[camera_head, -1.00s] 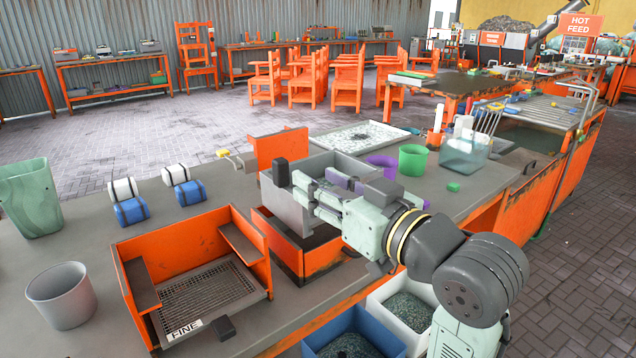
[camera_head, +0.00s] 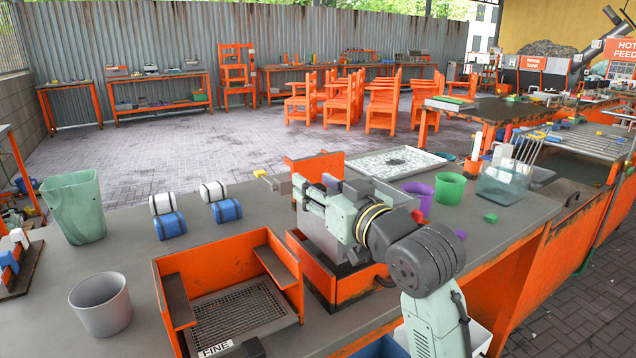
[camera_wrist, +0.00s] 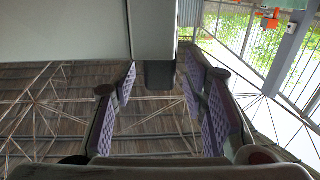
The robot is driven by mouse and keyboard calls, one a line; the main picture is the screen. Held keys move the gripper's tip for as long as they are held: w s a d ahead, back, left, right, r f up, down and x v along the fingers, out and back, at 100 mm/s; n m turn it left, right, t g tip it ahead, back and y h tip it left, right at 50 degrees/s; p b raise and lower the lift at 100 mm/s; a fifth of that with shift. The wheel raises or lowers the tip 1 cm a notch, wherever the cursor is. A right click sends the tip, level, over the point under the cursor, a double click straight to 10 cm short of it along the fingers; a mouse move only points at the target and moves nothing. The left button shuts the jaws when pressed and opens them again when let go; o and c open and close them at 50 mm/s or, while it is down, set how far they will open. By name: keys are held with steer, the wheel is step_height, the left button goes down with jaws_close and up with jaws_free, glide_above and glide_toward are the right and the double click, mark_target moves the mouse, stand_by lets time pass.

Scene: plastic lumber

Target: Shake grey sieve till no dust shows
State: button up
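The grey sieve (camera_head: 376,188) is a grey box standing in an orange frame (camera_head: 333,285), partly hidden behind my arm. Its inside is mostly hidden, so I cannot tell whether dust shows. My gripper (camera_head: 306,194) lies across the sieve's near side, pointing left in the head view. In the wrist view my gripper (camera_wrist: 160,90) shows its purple-padded fingers apart. A dark block (camera_wrist: 160,75) on a pale grey part sits between the fingertips, with gaps visible on both sides.
An orange station with a mesh tray marked FINE (camera_head: 240,310) stands left of the frame. A grey cup (camera_head: 100,305), green bin (camera_head: 75,208) and blue-and-white rolls (camera_head: 170,225) stand farther left. Purple (camera_head: 418,196) and green cups (camera_head: 450,188) stand right.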

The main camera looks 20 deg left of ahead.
steer(key=shift+c, duration=0.6)
jaws_close()
stand_by(0.3)
